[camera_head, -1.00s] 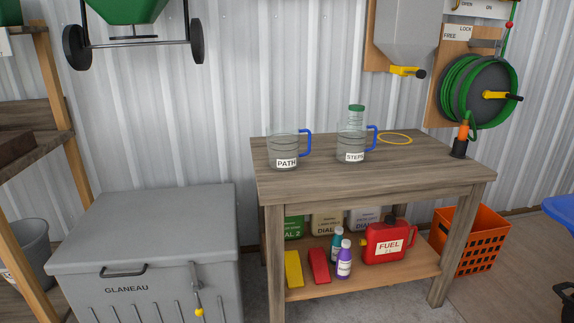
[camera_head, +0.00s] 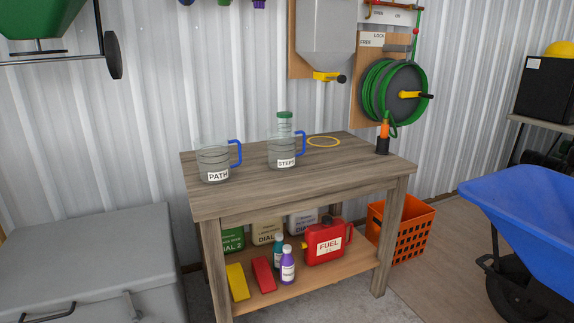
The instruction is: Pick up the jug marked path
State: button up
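The jug marked PATH (camera_head: 213,161) stands upright at the left end of the wooden workbench top (camera_head: 300,178). It is clear, with a white label low on its front and a blue handle on its right side. A similar clear jug marked STEPS (camera_head: 281,152) stands to its right, also with a blue handle. A clear container with a green lid (camera_head: 285,122) shows behind or in the STEPS jug; I cannot tell which. My gripper is not in view.
A yellow ring (camera_head: 323,142) and an orange-and-black nozzle (camera_head: 384,138) are on the bench. A red fuel can (camera_head: 326,243) and bottles stand on the lower shelf. A grey chest (camera_head: 90,260) is left, an orange crate (camera_head: 398,235) and blue wheelbarrow (camera_head: 530,205) right.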

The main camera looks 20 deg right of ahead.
aim_at(213, 152)
jog(key=i+j, duration=0.15)
jog(key=i, duration=0.3)
jog(key=i+j, duration=0.15)
jog(key=i, duration=0.35)
jog(key=i+j, duration=0.15)
jog(key=i, duration=0.3)
jog(key=l+z, duration=0.05)
